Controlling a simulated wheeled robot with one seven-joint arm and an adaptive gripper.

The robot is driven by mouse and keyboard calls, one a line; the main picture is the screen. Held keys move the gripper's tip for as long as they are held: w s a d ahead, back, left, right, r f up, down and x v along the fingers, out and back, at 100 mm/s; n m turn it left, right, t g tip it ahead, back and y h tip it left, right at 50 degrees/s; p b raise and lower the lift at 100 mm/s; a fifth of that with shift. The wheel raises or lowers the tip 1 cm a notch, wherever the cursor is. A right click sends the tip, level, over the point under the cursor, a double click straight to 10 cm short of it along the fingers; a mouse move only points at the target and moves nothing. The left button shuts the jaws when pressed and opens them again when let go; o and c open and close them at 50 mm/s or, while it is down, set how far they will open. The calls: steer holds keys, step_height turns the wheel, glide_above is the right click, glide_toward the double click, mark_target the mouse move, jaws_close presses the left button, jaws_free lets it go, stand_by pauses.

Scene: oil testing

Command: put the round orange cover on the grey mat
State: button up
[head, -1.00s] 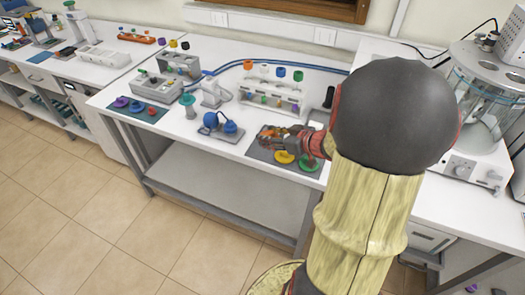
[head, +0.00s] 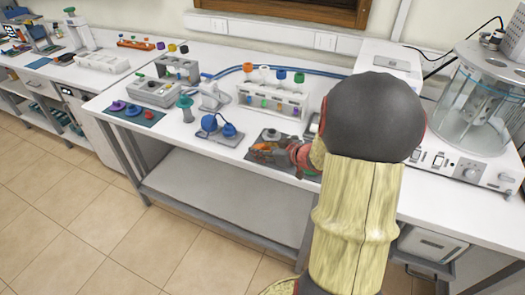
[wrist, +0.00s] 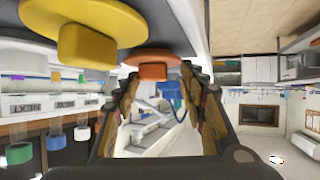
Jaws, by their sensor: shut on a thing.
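The round orange cover (wrist: 153,55) has a wide disc and a square knob. In the wrist view my gripper (wrist: 150,78) has its fingers on both sides of the knob, shut on it. In the head view my gripper (head: 264,149) is low at the grey mat (head: 256,160), with a bit of orange showing at its fingers. A yellow cover (wrist: 86,42) is close beside the orange one in the wrist view. My gripper and arm hide much of the mat, and I cannot tell whether the orange cover touches it.
A rack with coloured-capped tubes (head: 272,103) stands behind the mat. A blue device (head: 218,130) is to its left. Further left, a dark mat (head: 128,115) holds several covers. A glass vessel apparatus (head: 475,100) stands at the right. The bench's front edge is close to the mat.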

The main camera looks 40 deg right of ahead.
steer(key=shift+f, duration=0.1)
steer(key=o, duration=1.4)
steer(key=shift+c, duration=0.2)
